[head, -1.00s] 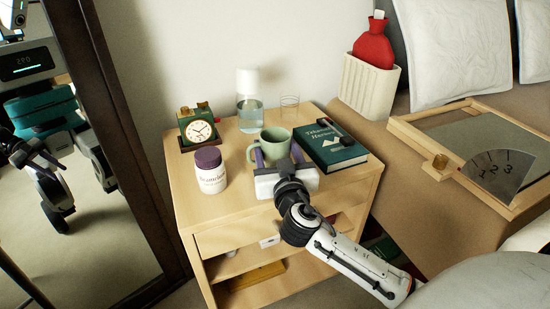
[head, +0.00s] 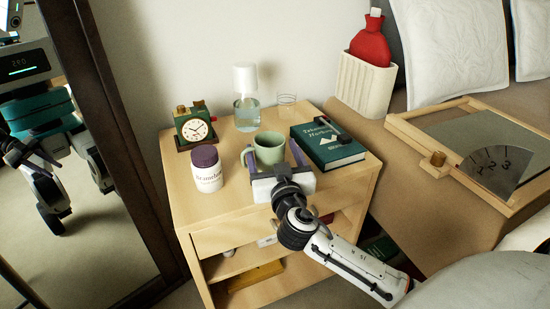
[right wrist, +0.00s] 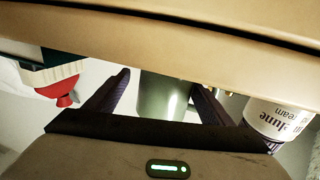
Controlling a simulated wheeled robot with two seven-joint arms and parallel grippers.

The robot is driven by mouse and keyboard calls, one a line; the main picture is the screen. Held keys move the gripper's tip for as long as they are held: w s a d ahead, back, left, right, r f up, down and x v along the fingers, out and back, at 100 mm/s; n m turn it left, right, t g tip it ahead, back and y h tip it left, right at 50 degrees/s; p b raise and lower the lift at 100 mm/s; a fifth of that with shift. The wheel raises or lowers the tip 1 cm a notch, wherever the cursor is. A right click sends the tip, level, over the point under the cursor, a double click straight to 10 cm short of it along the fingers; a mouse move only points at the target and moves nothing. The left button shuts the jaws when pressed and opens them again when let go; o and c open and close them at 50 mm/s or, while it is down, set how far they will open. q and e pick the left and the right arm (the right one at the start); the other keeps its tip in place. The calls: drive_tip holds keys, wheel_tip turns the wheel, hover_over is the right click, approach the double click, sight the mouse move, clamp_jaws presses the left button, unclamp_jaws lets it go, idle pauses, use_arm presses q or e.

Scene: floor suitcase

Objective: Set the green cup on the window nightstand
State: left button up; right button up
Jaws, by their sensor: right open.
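The green cup (head: 270,149) stands upright on the wooden nightstand (head: 230,200), near its middle, with its handle to the left. My right gripper (head: 274,160) is open at the cup's near side, with one finger on each side of it. In the right wrist view, the cup (right wrist: 165,97) shows between the two spread fingers of the right gripper (right wrist: 160,84). I cannot tell whether the fingers touch the cup. My left gripper is not directly in view.
A white jar with a purple lid (head: 207,170) and a clock (head: 195,129) stand left of the cup. A carafe (head: 247,112) and a clear glass (head: 286,105) are behind it. A dark green book (head: 330,150) lies close on the right. A mirror (head: 70,200) stands at left.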

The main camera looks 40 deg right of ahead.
use_arm(q)
drive_tip(key=shift+s+a+f+g, duration=0.2)
drive_tip(key=shift+a+f+g, duration=0.1)
drive_tip(key=shift+f, duration=0.35)
use_arm(e)
drive_tip(key=v, duration=1.2)
drive_tip(key=shift+a+r, duration=0.1)
drive_tip(key=shift+r, duration=0.05)
